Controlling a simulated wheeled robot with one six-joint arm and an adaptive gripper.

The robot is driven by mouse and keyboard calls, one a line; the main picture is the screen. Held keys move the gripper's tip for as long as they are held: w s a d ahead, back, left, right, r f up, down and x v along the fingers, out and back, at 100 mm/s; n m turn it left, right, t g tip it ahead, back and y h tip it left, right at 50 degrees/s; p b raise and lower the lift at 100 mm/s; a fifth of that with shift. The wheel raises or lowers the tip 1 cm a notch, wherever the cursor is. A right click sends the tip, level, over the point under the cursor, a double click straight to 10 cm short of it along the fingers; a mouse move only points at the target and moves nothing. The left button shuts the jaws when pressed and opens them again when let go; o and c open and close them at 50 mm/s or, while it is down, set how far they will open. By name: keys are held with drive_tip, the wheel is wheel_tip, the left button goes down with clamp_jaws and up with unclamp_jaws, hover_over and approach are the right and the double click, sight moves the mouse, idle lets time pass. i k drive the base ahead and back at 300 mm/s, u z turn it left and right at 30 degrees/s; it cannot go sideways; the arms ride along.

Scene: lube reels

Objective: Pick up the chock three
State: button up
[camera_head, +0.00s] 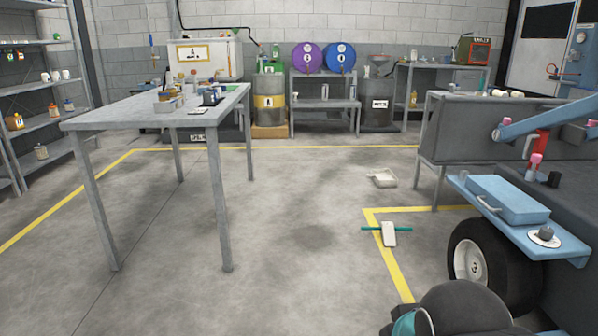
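I cannot tell for sure which thing is chock three. A pale block with a thin green bar across it (389,235) lies on the floor inside the yellow-lined corner, left of a wheel (470,263). A second pale, low, tray-like thing (383,179) lies on the floor farther back. No number can be read on either. A dark rounded part with a teal piece at the bottom edge looks like part of my arm. My gripper's fingers do not show.
A grey table (115,121) with small items stands at left centre. A blue-fendered machine (570,247) with a blue case (508,199) stands at right. Shelves (45,120) line the left. Open floor (310,210) lies between.

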sight(387, 229)
drive_tip(key=u, duration=0.3)
drive_tip(key=i, duration=1.85)
drive_tip(key=z, duration=0.6)
drive_tip(key=i, duration=1.6)
drive_tip(key=z, duration=1.3)
drive_tip(key=i, duration=0.4)
drive_tip(key=z, duration=0.15)
